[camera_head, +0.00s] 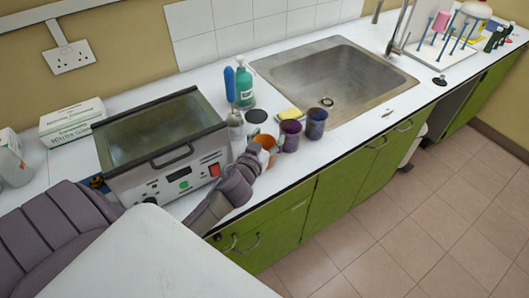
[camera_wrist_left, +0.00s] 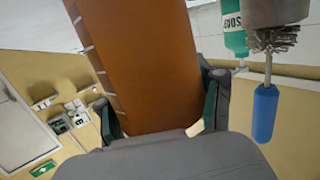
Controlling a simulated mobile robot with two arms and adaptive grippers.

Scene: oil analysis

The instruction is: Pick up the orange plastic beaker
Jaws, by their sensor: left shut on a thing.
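The orange beaker (camera_head: 268,143) stands at the counter's front, right of the water bath, partly hidden behind my left gripper (camera_head: 257,150). In the left wrist view the orange beaker (camera_wrist_left: 150,60) fills the middle, with pale graduation marks down its left side. My left gripper (camera_wrist_left: 163,110) has a finger on each side of it and is shut on it. From these views I cannot tell whether the beaker touches the counter. My right gripper is not in view.
Two dark purple beakers (camera_head: 290,136) (camera_head: 316,123) stand close to the right. A metal-framed water bath (camera_head: 165,150) is on the left. A green soap bottle (camera_head: 244,84), a blue-handled brush (camera_head: 229,84) and a yellow sponge (camera_head: 290,114) are behind. The sink (camera_head: 370,70) lies beyond.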

